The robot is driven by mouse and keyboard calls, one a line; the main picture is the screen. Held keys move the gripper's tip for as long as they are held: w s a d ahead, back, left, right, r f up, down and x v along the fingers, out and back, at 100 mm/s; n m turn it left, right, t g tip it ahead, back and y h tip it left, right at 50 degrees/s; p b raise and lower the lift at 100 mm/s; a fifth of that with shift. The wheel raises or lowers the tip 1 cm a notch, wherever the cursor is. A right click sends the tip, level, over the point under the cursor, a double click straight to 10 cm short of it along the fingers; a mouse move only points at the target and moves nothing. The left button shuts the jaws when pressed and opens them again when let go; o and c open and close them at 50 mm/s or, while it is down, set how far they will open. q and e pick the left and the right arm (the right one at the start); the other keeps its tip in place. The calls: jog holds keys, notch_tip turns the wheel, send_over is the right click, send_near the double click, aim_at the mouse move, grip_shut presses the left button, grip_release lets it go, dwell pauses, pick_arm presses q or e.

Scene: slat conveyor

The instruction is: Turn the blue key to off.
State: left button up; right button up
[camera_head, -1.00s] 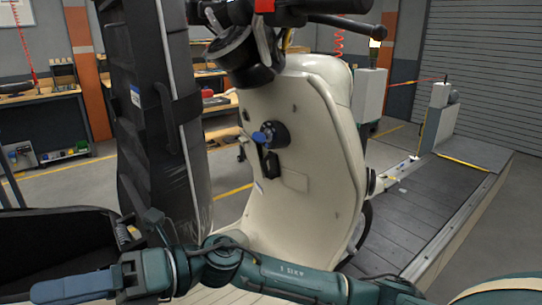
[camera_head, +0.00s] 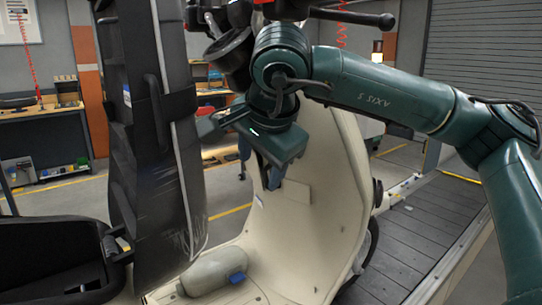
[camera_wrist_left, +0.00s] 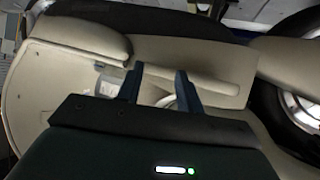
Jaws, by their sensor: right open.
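The cream scooter leg shield (camera_head: 310,205) faces me in the head view. The blue key is hidden there behind my right gripper (camera_head: 260,167), which is open at the upper part of the shield, over the key's place. I cannot tell whether its fingers touch the key or lie around it. My left gripper (camera_wrist_left: 160,85) is open in the left wrist view, with two blue fingers apart in front of cream bodywork (camera_wrist_left: 215,60). Nothing shows clearly held between them. The key does not show in that view.
A tall black padded seat back (camera_head: 150,130) stands close on the left. The handlebar (camera_head: 350,17) is above my right arm. A grey rounded object (camera_head: 207,272) with a blue piece (camera_head: 236,278) lies on the scooter's floor. The slat conveyor (camera_head: 410,240) runs off to the right.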

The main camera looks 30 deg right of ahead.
jog(key=shift+h, duration=0.4)
jog(key=w+d+p, duration=0.1)
jog(key=w+d, duration=0.1)
jog(key=w, duration=0.2)
jog(key=w+d+p, duration=0.1)
jog(key=w+d, duration=0.1)
jog(key=w, duration=0.2)
jog(key=w+d+p, duration=0.2)
jog(key=w, duration=0.2)
jog(key=shift+w+r, duration=0.1)
jog(key=shift+r, duration=0.1)
pick_arm(q)
jog(key=shift+a+r+g+y, duration=0.3)
jog(key=shift+a+r+y, duration=0.1)
jog(key=shift+a, duration=0.3)
pick_arm(e)
jog(key=shift+c, duration=0.3)
